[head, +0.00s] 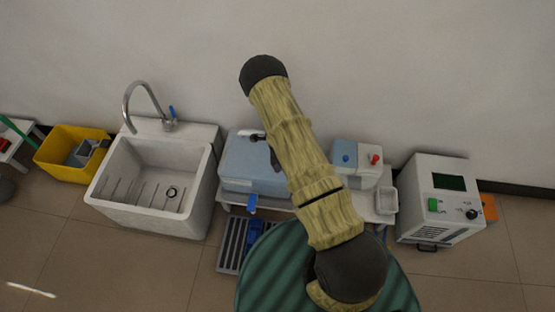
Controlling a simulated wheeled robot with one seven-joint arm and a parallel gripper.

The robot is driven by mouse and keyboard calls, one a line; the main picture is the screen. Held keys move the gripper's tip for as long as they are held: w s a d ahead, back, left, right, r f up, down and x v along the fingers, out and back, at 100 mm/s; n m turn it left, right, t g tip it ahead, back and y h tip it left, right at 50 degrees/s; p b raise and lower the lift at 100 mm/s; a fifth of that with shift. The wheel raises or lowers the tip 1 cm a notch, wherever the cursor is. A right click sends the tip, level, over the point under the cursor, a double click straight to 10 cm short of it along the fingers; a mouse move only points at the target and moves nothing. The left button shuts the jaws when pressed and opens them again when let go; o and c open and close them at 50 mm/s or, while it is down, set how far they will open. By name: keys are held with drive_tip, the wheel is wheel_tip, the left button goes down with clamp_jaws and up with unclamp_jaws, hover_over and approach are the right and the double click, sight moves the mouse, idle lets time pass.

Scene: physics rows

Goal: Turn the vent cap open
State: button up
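A blue-grey container (240,165) stands on a low white table, left of my arm. A blue tap (252,203) sticks out of its front, low down. A small black and white fitting (252,136) shows on its top; it may be the vent cap, but it is too small to tell how it is turned. My arm crosses in front of the container's right side. A dark piece beside the arm (275,156) seems to be part of my gripper, over the container's top. The rest of the gripper is hidden behind the arm, so its fingers' opening does not show.
A smaller container with blue and red knobs (358,158) stands right of my arm, next to a small white tray (386,201). A white sink (150,185) is left, a machine with a dark screen (440,200) right. A slatted grate (234,245) lies below the tap.

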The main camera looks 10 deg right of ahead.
drive_tip(key=shift+s+d, duration=0.1)
drive_tip(key=o, duration=0.6)
wheel_tip(320, 180, up, 17)
drive_tip(key=p, duration=0.2)
drive_tip(key=shift+r+p, duration=0.2)
drive_tip(key=shift+p, duration=0.15)
idle(0.4)
